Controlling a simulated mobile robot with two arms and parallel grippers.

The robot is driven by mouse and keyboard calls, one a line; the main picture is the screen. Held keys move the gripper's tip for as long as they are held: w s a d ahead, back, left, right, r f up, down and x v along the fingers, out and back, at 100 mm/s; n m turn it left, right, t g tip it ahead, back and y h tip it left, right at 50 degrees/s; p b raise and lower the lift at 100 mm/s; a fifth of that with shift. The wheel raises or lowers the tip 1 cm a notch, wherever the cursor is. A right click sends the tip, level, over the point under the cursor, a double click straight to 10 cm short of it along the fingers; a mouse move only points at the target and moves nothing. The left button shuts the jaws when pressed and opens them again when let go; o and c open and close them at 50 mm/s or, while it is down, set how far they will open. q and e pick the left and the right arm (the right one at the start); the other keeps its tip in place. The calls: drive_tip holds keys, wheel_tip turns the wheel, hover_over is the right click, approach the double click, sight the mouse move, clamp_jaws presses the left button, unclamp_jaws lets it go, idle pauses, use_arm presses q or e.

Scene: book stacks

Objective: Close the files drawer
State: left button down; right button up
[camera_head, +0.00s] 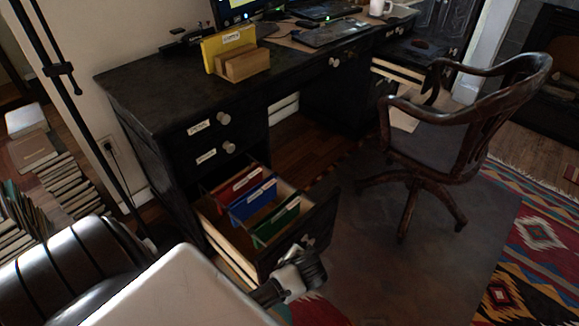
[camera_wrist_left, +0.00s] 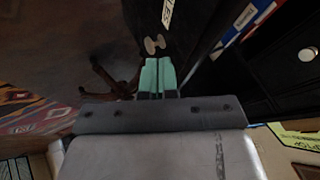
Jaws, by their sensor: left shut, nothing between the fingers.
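The files drawer (camera_head: 305,225) is the bottom drawer of the dark desk and stands pulled out. It holds red, blue and green folders. Its dark front (camera_wrist_left: 190,30) shows in the left wrist view with a label ending in "LES" and a pale knob (camera_wrist_left: 155,44). My left gripper (camera_head: 300,272) is outside the drawer front, close to the knob. In the left wrist view its teal fingers (camera_wrist_left: 158,64) are together and empty, just short of the knob in the picture; I cannot tell whether they touch it. My right gripper is not in view.
Two shut drawers with knobs (camera_head: 226,133) sit above the open one. A wooden swivel chair (camera_head: 440,140) stands to the right. Stacks of books (camera_head: 60,190) lie on the left. A yellow folder (camera_head: 229,45) stands on the desktop. Floor in front of the drawer is clear.

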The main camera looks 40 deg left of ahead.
sight(287, 245)
use_arm(q)
drive_tip(key=shift+w+a+f+b, duration=0.3)
drive_tip(key=shift+a+f, duration=0.3)
drive_tip(key=shift+a, duration=0.4)
drive_tip(key=shift+w+a+f+b, duration=0.25)
drive_tip(key=shift+w+a+f, duration=0.3)
drive_tip(key=shift+a, duration=0.45)
drive_tip(key=shift+w+a+f+b, duration=0.25)
drive_tip(key=shift+a+f, duration=0.4)
drive_tip(key=shift+a, duration=0.35)
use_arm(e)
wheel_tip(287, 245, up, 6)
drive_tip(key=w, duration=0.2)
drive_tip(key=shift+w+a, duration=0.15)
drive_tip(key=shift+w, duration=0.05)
use_arm(q)
drive_tip(key=shift+a, duration=0.1)
